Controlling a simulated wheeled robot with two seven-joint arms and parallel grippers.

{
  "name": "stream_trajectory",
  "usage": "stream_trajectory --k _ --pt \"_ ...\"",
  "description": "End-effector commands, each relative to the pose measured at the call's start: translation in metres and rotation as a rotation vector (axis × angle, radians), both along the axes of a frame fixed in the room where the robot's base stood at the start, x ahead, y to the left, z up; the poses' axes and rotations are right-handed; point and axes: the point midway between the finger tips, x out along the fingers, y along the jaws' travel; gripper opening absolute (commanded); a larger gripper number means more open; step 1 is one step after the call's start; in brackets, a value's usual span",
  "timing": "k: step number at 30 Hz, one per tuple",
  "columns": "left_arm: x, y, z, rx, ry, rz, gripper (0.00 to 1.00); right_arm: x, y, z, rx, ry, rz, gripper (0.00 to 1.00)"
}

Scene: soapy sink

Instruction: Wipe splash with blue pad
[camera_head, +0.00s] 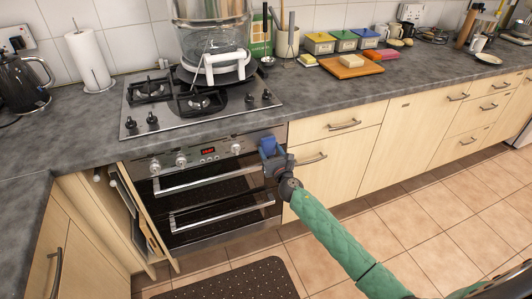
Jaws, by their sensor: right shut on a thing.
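My right gripper (272,158) is shut on the blue pad (267,145). It holds the pad in front of the oven's upper right corner, near the edge of the cream cupboards and just below the worktop edge. I cannot tell whether the pad touches the oven front. Dark gripper parts hide some of the pad. No splash can be made out at this size. My left gripper is not in view.
The built-in oven (205,185) has two bar handles. Above it is a gas hob (170,112) with a large pot (212,40). A wooden board (351,67) and lidded tubs (343,41) stand farther right. The worktop (330,95) is clear in front of the board.

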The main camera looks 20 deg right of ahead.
Motion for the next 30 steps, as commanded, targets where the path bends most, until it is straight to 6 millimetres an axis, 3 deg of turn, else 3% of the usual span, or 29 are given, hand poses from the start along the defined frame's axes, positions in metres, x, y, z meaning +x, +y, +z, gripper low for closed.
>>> stream_trajectory --k 19,30 --pt "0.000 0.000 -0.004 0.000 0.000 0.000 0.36 0.000 -0.034 0.000 -0.001 -0.001 -0.001 0.30" --pt "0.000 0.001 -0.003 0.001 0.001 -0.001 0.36 0.003 -0.032 0.002 0.001 -0.002 -0.001 0.30"
